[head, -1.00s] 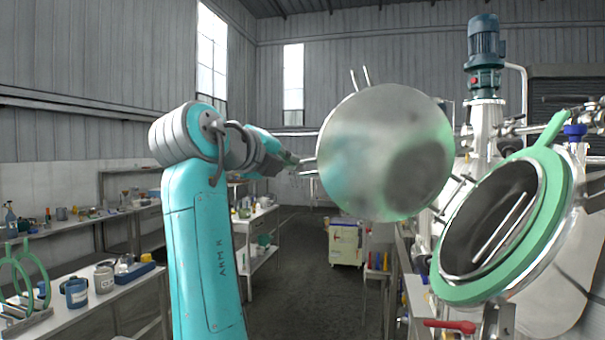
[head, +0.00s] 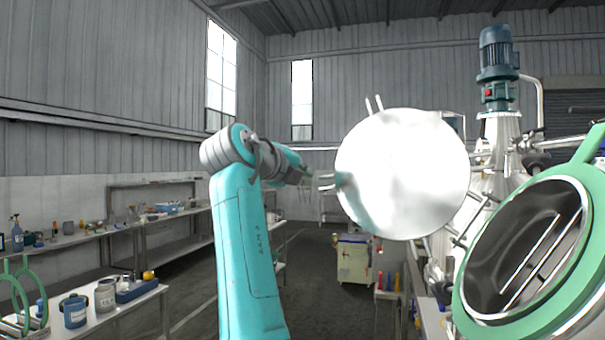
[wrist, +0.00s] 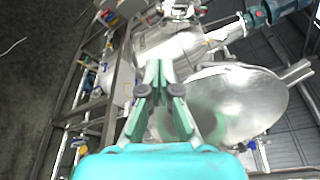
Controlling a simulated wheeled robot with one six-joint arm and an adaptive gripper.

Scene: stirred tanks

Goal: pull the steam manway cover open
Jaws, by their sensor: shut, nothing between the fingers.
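The steam manway cover (head: 405,175) is a round, shiny metal disc. It stands swung away from the opening, its face toward the head camera. The manway opening (head: 530,250), with a green ring around it, is uncovered at the lower right, and bars show inside. My gripper (head: 318,178) is at the cover's left edge, beside a short handle bar; I cannot tell whether it touches. In the wrist view my gripper (wrist: 157,70) has its fingers together with nothing between them, and the cover (wrist: 235,105) lies just to their right.
A steel tank with a blue-green motor (head: 497,60) stands behind the opening. A small cart (head: 354,260) stands at the back. The grey floor between is clear.

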